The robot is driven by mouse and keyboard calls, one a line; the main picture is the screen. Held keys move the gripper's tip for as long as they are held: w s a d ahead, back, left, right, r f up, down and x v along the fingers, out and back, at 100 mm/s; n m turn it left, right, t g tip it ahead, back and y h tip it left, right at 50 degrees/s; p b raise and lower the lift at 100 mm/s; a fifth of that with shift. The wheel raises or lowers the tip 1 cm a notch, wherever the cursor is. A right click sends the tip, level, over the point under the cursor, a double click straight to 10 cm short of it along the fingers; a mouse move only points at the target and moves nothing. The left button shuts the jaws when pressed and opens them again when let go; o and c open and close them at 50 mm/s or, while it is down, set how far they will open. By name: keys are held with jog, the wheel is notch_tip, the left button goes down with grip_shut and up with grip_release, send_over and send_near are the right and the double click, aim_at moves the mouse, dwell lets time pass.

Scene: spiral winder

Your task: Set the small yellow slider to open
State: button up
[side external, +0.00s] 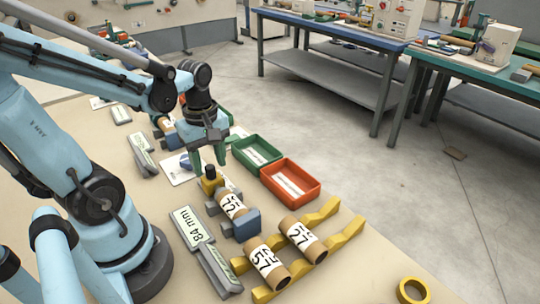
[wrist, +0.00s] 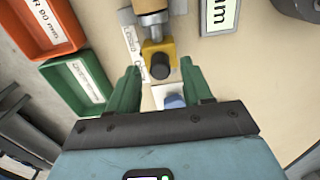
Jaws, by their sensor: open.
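The small yellow slider (side external: 210,184) is a yellow block with a dark round knob, at the far end of the winder's cardboard tube marked 72 (side external: 232,206). In the wrist view the slider (wrist: 158,58) lies just beyond the fingertips, roughly centred between them. A white label strip (wrist: 131,44) runs beside it; its small print is hard to read. My gripper (side external: 208,160) has green fingers pointing down, just behind the slider in the side view. In the wrist view my gripper (wrist: 161,80) is open and empty, and not visibly touching the slider.
A blue knob (wrist: 174,101) on a white plate lies beneath the fingers. A green tray (side external: 257,151) and an orange-red tray (side external: 290,180) stand to the right. Tubes 57 (side external: 266,262) and 27 (side external: 302,240) rest on yellow rails.

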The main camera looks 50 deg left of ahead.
jog(key=shift+f, duration=1)
jog(key=shift+c, duration=0.2)
grip_shut()
